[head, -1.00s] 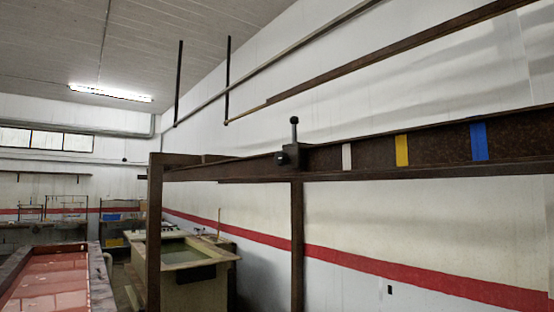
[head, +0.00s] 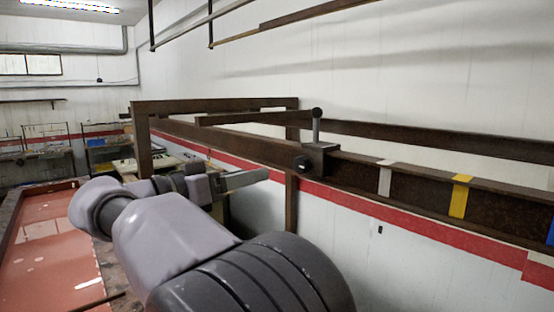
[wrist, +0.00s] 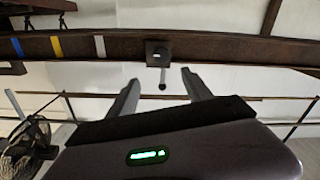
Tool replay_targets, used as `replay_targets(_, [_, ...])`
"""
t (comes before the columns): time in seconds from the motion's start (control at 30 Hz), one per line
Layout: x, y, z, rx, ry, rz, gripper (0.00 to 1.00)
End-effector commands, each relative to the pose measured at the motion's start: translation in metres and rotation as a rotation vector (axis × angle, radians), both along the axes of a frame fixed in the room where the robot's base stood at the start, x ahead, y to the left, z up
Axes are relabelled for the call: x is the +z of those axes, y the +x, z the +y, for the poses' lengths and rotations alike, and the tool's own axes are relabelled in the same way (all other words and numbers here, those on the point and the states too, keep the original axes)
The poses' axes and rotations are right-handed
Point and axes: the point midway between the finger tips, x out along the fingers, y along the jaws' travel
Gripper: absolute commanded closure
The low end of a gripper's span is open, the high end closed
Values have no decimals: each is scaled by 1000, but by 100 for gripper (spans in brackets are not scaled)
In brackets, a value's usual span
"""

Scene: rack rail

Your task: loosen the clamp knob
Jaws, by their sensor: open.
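The clamp is a dark block (head: 325,151) on the brown rail (head: 410,185) in the head view. A round black knob (head: 302,163) is on its front face, and an upright post with a ball top (head: 317,113) stands on it. My gripper (head: 258,178) is left of the clamp, apart from it, its fingers pointing toward it. In the wrist view, the clamp block with its dark knob (wrist: 159,54) is beyond my open, empty gripper (wrist: 160,78), roughly centred between the fingertips. The post (wrist: 162,80) hangs downward in that picture.
White (head: 385,178), yellow (head: 460,196) and blue (head: 551,234) bands mark the rail right of the clamp. A brown frame post (head: 141,145) stands at the left. A red-topped table (head: 50,250) is at lower left. A fan (wrist: 25,145) shows in the wrist view.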

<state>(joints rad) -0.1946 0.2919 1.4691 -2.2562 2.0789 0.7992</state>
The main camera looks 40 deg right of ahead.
Motion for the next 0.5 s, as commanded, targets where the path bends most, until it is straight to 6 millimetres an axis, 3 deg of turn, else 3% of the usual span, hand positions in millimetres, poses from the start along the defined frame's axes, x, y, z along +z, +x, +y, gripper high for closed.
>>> replay_targets(0.3, [1, 5, -95, -6, 2, 5, 41])
replay_targets(0.5, [1, 9, -137, -3, 2, 4, 41])
